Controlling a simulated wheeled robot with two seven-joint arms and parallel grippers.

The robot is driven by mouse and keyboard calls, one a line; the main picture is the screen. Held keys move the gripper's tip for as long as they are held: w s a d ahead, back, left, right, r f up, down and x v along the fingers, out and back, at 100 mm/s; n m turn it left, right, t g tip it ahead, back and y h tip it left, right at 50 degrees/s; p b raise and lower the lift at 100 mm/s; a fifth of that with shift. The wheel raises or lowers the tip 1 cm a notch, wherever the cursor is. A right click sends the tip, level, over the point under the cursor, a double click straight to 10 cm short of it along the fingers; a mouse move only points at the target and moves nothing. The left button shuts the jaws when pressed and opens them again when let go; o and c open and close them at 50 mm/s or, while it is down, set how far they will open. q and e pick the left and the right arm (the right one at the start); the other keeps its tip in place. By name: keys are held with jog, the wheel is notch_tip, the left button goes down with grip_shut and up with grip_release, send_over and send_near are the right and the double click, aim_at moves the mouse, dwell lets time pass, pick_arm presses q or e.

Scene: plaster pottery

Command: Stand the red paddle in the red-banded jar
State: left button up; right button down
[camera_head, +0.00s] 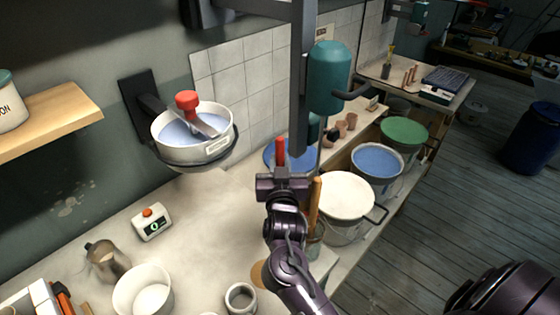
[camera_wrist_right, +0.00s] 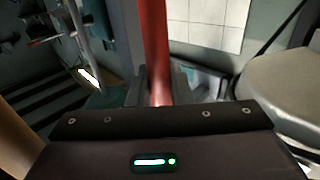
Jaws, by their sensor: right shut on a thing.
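My right gripper (camera_head: 282,178) is shut on the red paddle (camera_head: 281,153). A short red length of it rises above the jaws in the head view; the rest is hidden. In the right wrist view the paddle (camera_wrist_right: 154,45) is a red shaft between the two fingers (camera_wrist_right: 158,88), running up out of the picture. A glass jar (camera_head: 315,250) shows partly behind my right arm, with a wooden handle (camera_head: 315,205) upright at it. I see no red band on any jar, so I cannot tell which is the red-banded one. My left gripper is not in view.
A white-rimmed bucket (camera_head: 346,195) and a blue-filled bucket (camera_head: 377,161) stand right of the gripper. A teal cylinder (camera_head: 330,80) hangs beside a vertical post (camera_head: 302,80). A wall-mounted pan (camera_head: 193,150), timer (camera_head: 152,223), white bowl (camera_head: 142,292) and grey pot (camera_head: 241,297) are left.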

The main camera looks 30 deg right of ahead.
dwell(0.3)
jog(key=c, duration=1.2)
grip_release()
jog(key=shift+c, duration=0.2)
jog(key=shift+f, duration=0.1)
jog(key=shift+s+a+f, duration=0.1)
jog(key=shift+s+a, duration=0.05)
jog(key=shift+s, duration=0.2)
jog(key=b+v, duration=0.3)
jog(key=v, duration=0.4)
